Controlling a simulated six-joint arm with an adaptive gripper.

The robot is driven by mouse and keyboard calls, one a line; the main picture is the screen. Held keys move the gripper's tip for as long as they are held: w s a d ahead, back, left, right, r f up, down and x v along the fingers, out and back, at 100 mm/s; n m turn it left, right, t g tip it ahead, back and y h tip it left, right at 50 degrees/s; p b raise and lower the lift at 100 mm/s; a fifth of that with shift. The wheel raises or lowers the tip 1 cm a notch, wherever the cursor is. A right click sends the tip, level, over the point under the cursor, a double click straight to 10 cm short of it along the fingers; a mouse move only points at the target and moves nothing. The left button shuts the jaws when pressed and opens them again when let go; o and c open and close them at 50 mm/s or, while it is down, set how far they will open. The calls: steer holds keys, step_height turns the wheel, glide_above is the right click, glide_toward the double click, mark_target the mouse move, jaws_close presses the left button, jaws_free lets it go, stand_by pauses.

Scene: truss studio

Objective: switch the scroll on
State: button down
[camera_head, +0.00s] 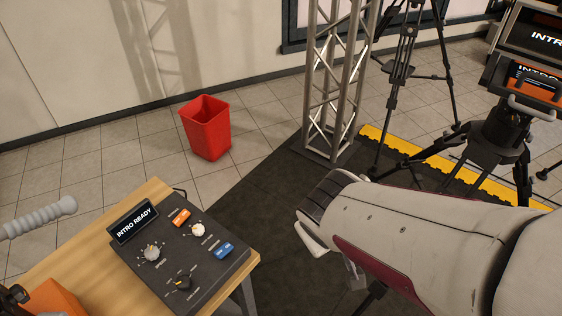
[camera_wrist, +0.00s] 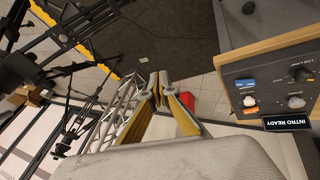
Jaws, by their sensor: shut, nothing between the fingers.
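A dark control panel (camera_head: 180,256) lies on a wooden table at the lower left. Its small screen (camera_head: 133,222) reads "INTRO READY". The panel carries an orange switch (camera_head: 181,217), a blue switch (camera_head: 223,250), a white knob (camera_head: 198,230), a grey knob (camera_head: 152,253) and a black knob (camera_head: 183,284). Their small labels are too blurred to read for certain. The panel also shows in the wrist view (camera_wrist: 275,88), turned upside down, to the right of my gripper. My gripper (camera_wrist: 160,88) is shut and empty, apart from the panel. In the head view my arm largely hides the fingers.
The wooden table (camera_head: 85,245) holds an orange object (camera_head: 55,300) at its near left. A ribbed grey bar (camera_head: 40,218) reaches in from the left. A red bin (camera_head: 207,128), a metal truss (camera_head: 335,80) and tripods stand beyond. Screens (camera_head: 535,35) at the right show "INTRO".

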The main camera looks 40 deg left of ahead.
steer(key=s+a+n+g+y, duration=0.1)
steer(key=s+a, duration=0.4)
steer(key=a, duration=0.8)
steer(key=s+a+n+g+y, duration=0.1)
steer(key=s+a+n+y, duration=0.3)
steer(key=a, duration=0.9)
steer(key=shift+s+a+f+g+y, duration=0.3)
steer(key=shift+s+g+y, duration=0.1)
steer(key=shift+s+y, duration=0.65)
steer(key=shift+a+f, duration=0.1)
steer(key=shift+f, duration=0.1)
glide_above(187, 211)
steer(key=s+d, duration=0.1)
steer(key=d, duration=0.2)
steer(key=shift+s+a+f, duration=0.1)
steer(key=shift+f, duration=1.6)
steer(key=shift+s+a+f, duration=0.1)
steer(key=shift+f, duration=1.6)
steer(key=shift+w+d+f, duration=0.1)
steer(key=shift+w+f, duration=0.15)
steer(key=shift+f, duration=0.7)
steer(key=shift+w+d+f, duration=0.1)
steer(key=shift+w+f, duration=0.1)
steer(key=shift+f, duration=0.7)
